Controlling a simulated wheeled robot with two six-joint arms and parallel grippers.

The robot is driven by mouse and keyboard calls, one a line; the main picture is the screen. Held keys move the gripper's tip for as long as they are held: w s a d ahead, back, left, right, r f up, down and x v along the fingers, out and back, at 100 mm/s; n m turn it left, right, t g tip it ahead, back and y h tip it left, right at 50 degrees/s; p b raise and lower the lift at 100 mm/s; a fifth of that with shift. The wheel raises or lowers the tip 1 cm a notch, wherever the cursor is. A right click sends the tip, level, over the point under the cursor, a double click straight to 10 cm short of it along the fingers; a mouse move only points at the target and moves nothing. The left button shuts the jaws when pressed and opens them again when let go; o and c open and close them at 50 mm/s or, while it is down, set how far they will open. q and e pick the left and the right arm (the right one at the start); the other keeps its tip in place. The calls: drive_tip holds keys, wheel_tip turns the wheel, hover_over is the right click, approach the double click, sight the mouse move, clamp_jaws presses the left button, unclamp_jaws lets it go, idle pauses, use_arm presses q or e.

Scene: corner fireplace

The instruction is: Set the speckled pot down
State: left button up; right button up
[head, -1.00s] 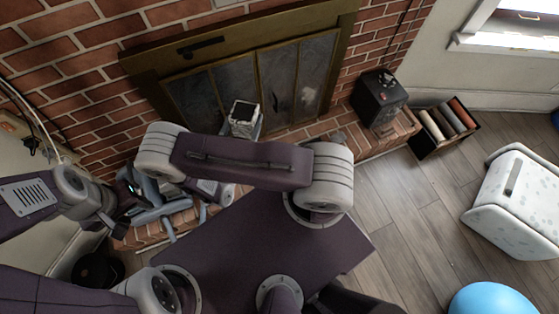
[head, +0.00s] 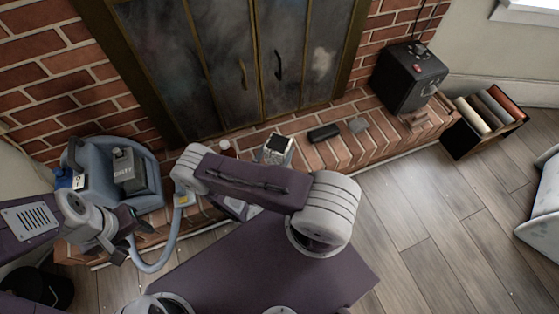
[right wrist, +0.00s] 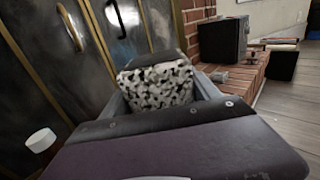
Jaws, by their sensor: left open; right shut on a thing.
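The speckled pot (right wrist: 155,88), patterned in black and white, is held between the fingers of my right gripper (right wrist: 160,92) in the right wrist view. In the head view the pot (head: 278,147) shows small, with a pale rim and dark top, in front of the fireplace. It overlaps the brick hearth (head: 345,150) in the picture; whether its base touches the brick I cannot tell. My right arm's link hides most of that gripper there. My left gripper (head: 126,240) is open and empty at the left, close to a blue-grey hose.
On the hearth are a blue-grey machine (head: 110,175), a dark red bottle (head: 227,148), a black case (head: 323,132) and a black box (head: 410,76). A crate of rolls (head: 486,118) stands at right. Glass fireplace doors (head: 235,65) rise behind. Some brick right of the pot is bare.

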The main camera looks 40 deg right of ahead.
drive_tip(key=shift+g, duration=0.3)
drive_tip(key=f, duration=0.1)
drive_tip(key=f+b, duration=0.1)
drive_tip(key=f, duration=0.1)
drive_tip(key=d+f+b, duration=0.1)
drive_tip(key=shift+s+f, duration=0.3)
drive_tip(key=w+f+b, duration=0.3)
drive_tip(key=w+b, duration=0.1)
drive_tip(key=w+f+b, duration=0.3)
drive_tip(key=f, duration=0.1)
drive_tip(key=w+a+f+b, duration=0.1)
drive_tip(key=w+f+b, duration=0.3)
drive_tip(key=shift+w+f+b, duration=0.1)
drive_tip(key=shift+w+b, duration=0.2)
drive_tip(key=shift+r, duration=0.2)
drive_tip(key=o, duration=1.3)
drive_tip(key=shift+f, duration=0.15)
use_arm(q)
wheel_tip(320, 180, down, 15)
drive_tip(key=shift+f, duration=0.15)
use_arm(e)
drive_tip(key=shift+o, duration=0.9)
